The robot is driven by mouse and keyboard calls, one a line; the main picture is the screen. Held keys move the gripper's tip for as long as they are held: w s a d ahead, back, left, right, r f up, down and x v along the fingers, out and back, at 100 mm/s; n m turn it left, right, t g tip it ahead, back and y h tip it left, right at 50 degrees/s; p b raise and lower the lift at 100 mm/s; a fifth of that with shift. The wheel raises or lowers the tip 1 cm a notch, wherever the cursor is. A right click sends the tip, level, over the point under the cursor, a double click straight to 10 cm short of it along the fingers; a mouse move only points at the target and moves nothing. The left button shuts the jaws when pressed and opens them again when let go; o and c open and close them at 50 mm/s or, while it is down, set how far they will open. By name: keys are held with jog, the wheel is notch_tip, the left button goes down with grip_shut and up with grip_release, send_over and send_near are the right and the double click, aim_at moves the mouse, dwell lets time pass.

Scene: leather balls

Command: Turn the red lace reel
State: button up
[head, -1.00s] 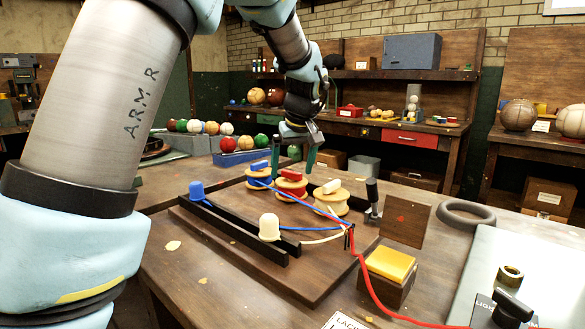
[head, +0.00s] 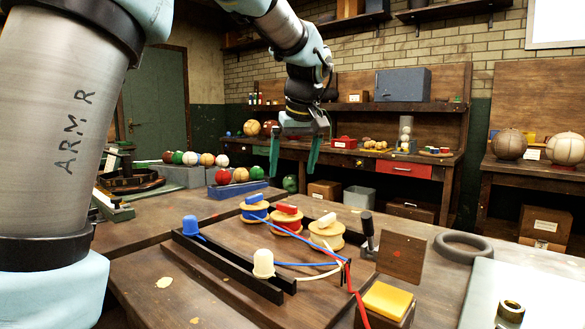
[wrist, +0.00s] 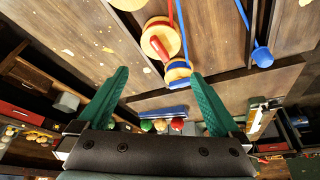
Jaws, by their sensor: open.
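The red lace reel (head: 287,226) is a tan wooden spool with a red top handle. It stands on the wooden board between the blue reel (head: 255,216) and the cream reel (head: 326,241). In the wrist view, the red reel (wrist: 160,38) shows near the top middle, with the blue reel (wrist: 178,71) beside it. My gripper (head: 292,173) is open and empty, with green fingers pointing down. It hangs above and apart from the reels. Its fingers frame the lower middle of the wrist view (wrist: 159,74).
The board (head: 225,262) carries black rails, a blue peg (head: 190,225) and a cream peg (head: 263,263). A black-handled lever (head: 367,225), upright wooden plate (head: 402,257), yellow pad (head: 388,299) and grey ring (head: 464,247) are at right. Balls line the back left. Laces cross the board.

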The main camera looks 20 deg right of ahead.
aim_at(287, 205)
jog(key=shift+w+r+p, duration=0.2)
jog(key=shift+r+p, duration=0.1)
jog(key=shift+p, duration=0.45)
jog(key=shift+c, duration=1.4)
jog(key=w+n+g+p, duration=0.1)
jog(key=n+p, duration=0.1)
jog(key=p, duration=0.1)
jog(key=w+r+n+g+p, duration=0.1)
jog(key=p, duration=0.3)
jog(key=shift+w+d+r+n, duration=0.1)
jog(key=shift+w+n, duration=0.15)
jog(key=shift+n, duration=0.15)
jog(key=c, duration=0.5)
jog(key=w+n+g+p, duration=0.1)
jog(key=n+p, duration=0.1)
jog(key=p, duration=0.1)
jog(key=shift+w+g+p, duration=0.15)
jog(key=shift+g+p, duration=0.15)
jog(key=shift+g, duration=0.1)
jog(key=shift+n+g, duration=0.4)
jog(key=shift+n, duration=0.2)
jog(key=f+p, duration=0.1)
jog(key=f, duration=0.3)
jog(key=f+p, duration=0.1)
jog(key=f, duration=0.3)
jog(key=f+p, duration=0.1)
jog(key=f, duration=0.3)
jog(key=shift+w, duration=0.3)
jog(key=shift+c, duration=0.2)
grip_shut()
